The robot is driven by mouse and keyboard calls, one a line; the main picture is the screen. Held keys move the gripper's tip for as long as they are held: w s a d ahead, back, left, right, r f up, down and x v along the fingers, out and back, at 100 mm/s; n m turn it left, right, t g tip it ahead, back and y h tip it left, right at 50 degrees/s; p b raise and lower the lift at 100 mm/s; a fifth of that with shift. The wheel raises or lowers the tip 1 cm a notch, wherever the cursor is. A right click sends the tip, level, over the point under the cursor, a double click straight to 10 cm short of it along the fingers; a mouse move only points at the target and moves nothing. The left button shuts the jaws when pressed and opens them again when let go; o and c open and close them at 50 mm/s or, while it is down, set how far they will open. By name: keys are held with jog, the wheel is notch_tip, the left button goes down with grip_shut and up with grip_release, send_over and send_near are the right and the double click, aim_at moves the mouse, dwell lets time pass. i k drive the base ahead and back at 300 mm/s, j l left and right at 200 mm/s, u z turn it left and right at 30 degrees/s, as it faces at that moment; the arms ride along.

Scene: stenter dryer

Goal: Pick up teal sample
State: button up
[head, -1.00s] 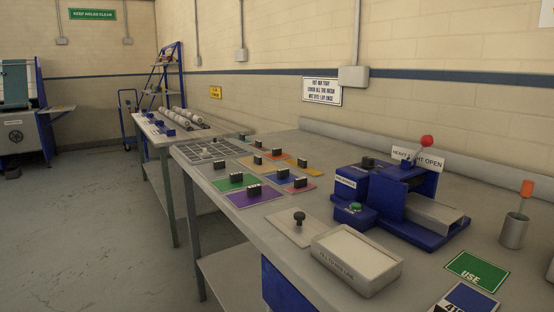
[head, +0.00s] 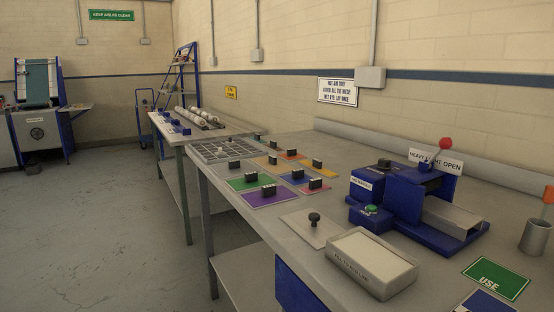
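Several flat coloured samples with black block handles lie on the long grey table (head: 225,215) in the head view. I can make out a green sample (head: 238,185), a purple sample (head: 258,201), a blue sample (head: 297,182), a red sample (head: 318,188) and an orange sample (head: 326,172). Smaller samples lie behind them beside a grid tray (head: 213,152). I cannot tell which one is teal; those at the back are too small to judge. My gripper is not in view.
A blue press (head: 405,190) with a red-knobbed lever stands right of the samples. A white tray (head: 372,262) and a knobbed plate (head: 305,229) lie nearer. A second table (head: 170,130) holds rollers behind. The floor at left is clear.

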aim_at(256, 138)
jog(key=i+j+z, duration=0.15)
jog(key=j, duration=0.35)
jog(key=i+j+z, duration=0.1)
jog(key=j, duration=0.35)
jog(key=i+j+z, duration=0.15)
jog(key=j, duration=0.4)
jog(key=i+j+z, duration=0.35)
jog(key=j, duration=0.4)
jog(key=i+j+z, duration=0.3)
jog(key=j, duration=0.55)
jog(key=j+z, duration=0.35)
jog(key=j, duration=0.45)
jog(key=j+z, duration=0.35)
jog(key=j, duration=0.6)
jog(key=k+j+z, duration=0.1)
jog(key=j, duration=0.45)
jog(key=k+j+z, duration=0.15)
jog(key=j, duration=0.45)
jog(key=i+j, duration=0.2)
jog(key=i, duration=0.15)
